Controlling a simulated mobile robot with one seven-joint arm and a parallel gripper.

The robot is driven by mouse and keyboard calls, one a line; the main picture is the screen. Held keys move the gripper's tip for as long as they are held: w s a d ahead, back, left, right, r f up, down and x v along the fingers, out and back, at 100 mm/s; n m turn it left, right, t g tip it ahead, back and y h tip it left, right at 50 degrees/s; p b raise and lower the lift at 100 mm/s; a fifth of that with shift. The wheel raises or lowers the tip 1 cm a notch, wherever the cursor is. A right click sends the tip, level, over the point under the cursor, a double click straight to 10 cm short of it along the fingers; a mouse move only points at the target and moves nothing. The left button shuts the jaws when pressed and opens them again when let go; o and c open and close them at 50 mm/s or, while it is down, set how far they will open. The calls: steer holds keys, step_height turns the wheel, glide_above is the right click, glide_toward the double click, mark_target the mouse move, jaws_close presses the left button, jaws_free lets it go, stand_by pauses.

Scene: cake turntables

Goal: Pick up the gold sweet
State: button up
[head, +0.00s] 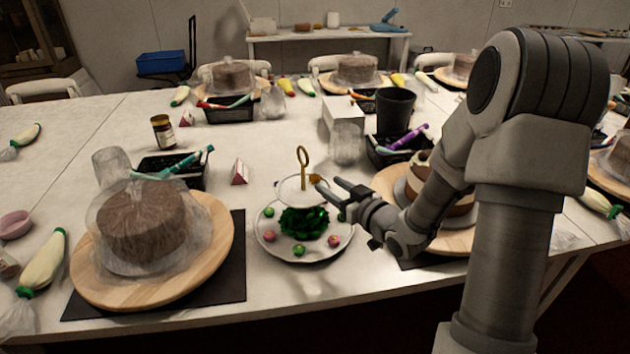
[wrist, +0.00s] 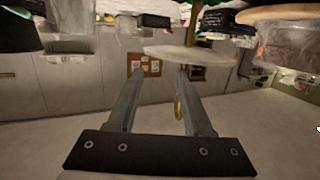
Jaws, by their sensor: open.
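A two-tier cake stand (head: 262,238) with a gold ring handle (head: 302,156) stands near the table's front middle. A small gold-coloured spot, seemingly the gold sweet (head: 314,178), shows at the right of its upper plate (head: 290,188); it is tiny and partly unclear. Green and reddish sweets lie on the lower plate around shiny green foil (head: 304,222). My gripper (head: 326,185) is open, just right of the upper plate. In the wrist view, which looks upside down, the open fingers (wrist: 159,72) point toward the upper plate (wrist: 205,57); I cannot make out the sweet there.
A wrapped brown cake (head: 140,222) on a wooden turntable (head: 215,240) stands to the left. Another cake on a turntable (head: 455,240) is partly behind my arm. A black bin (head: 395,110) and a tray with a purple tool (head: 405,138) stand behind the stand.

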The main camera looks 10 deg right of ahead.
mark_target(316, 177)
steer(key=x, duration=0.5)
steer(key=shift+w+f+b, duration=0.1)
steer(key=shift+f+b, duration=0.1)
steer(key=shift+b, duration=0.2)
steer(key=shift+c, duration=0.2)
jaws_close()
